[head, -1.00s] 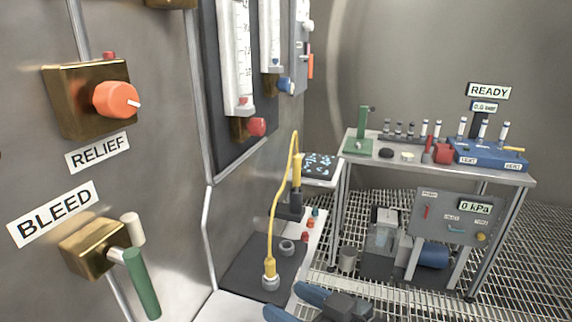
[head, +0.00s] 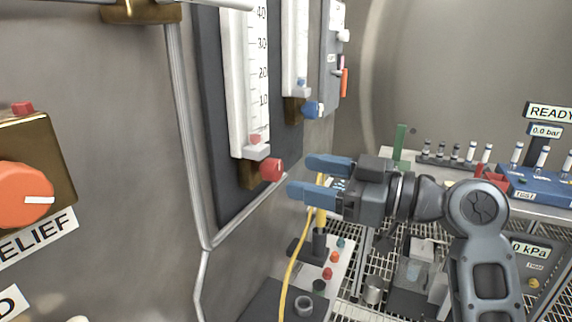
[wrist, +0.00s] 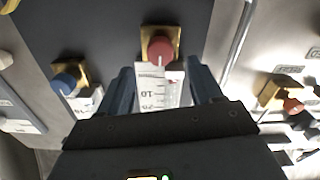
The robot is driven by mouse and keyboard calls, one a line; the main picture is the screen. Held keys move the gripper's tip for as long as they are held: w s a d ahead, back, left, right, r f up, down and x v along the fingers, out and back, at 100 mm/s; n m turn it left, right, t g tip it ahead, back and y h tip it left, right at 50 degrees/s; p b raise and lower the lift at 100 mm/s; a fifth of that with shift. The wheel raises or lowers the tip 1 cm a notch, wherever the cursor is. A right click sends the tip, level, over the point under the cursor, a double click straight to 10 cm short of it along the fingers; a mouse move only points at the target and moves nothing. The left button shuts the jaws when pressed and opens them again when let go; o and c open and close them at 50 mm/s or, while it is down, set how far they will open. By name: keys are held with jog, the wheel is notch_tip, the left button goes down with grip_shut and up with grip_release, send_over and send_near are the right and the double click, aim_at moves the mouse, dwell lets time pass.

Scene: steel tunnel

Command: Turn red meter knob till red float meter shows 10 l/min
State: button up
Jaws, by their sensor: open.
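The red meter knob (head: 271,169) sits on a brass block at the foot of the red float meter (head: 247,75), a white upright tube with a printed scale. In the wrist view the red knob (wrist: 160,49) lies beyond and between the two fingertips (wrist: 160,75), apart from both. Part of the meter scale is hidden in that view.
A blue knob (head: 313,109) on a second meter is close, to the right of the red one. An orange relief knob (head: 26,193) is at the left. A yellow hose (head: 288,268) rises below my gripper. A bench (head: 545,210) with vials stands at the right.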

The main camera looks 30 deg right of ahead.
aim_at(279, 170)
jog(key=shift+p+x, duration=0.55)
jog(key=shift+x, duration=2.15)
jog(key=shift+c, duration=0.3)
jog(key=c, duration=1)
jog(key=shift+m, duration=0.5)
jog(key=m+p, duration=0.1)
jog(key=m, duration=0.1)
jog(key=shift+m, duration=0.3)
jog(key=shift+m+p, duration=0.65)
jog(key=shift+m, duration=1.25)
